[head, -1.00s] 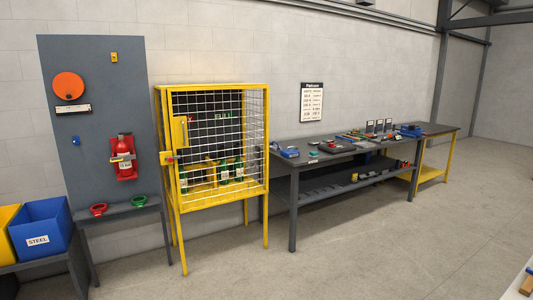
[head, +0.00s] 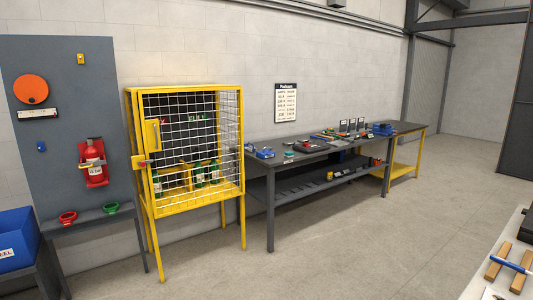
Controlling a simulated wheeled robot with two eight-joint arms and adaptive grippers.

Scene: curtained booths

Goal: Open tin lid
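I cannot make out a tin or its lid in the head view. Small items on the dark workbench (head: 262,170) along the wall are too small to tell apart. Neither of my grippers is in view.
A yellow mesh cage (head: 193,205) on legs holds green bottles. Left of it, a grey panel (head: 60,135) carries a red extinguisher (head: 92,163). A blue bin (head: 14,240) is at the left edge. A light table (head: 490,262) with wooden blocks is at bottom right. The floor (head: 350,250) between is clear.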

